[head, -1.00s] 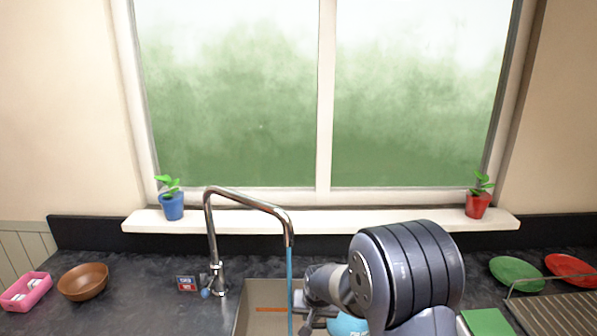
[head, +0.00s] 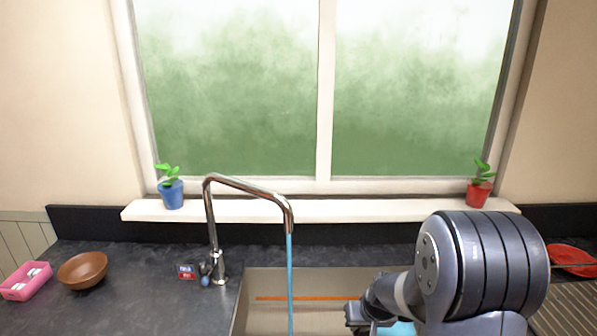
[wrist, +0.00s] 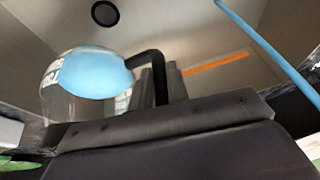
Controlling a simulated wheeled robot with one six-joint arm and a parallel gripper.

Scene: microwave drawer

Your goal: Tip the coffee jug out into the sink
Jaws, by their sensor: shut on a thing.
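The coffee jug (wrist: 85,108) is clear glass with white lettering and a black handle (wrist: 157,75). Blue liquid shows in its rounded part in the wrist view. In the head view only a blue bit of the jug (head: 397,328) shows, beside my arm. My gripper (head: 358,314) is shut on the jug's handle; its dark fingers (wrist: 160,82) show in the wrist view. The sink (head: 268,284) lies below, with its round dark drain (wrist: 105,13) visible in the wrist view. I cannot tell the jug's exact tilt.
The tap (head: 212,235) runs a thin blue stream (head: 290,275) into the sink, left of my gripper. An orange strip (head: 305,298) marks the sink wall. A brown bowl (head: 83,270) and pink tray (head: 25,281) stand left; a red plate (head: 572,260) is right.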

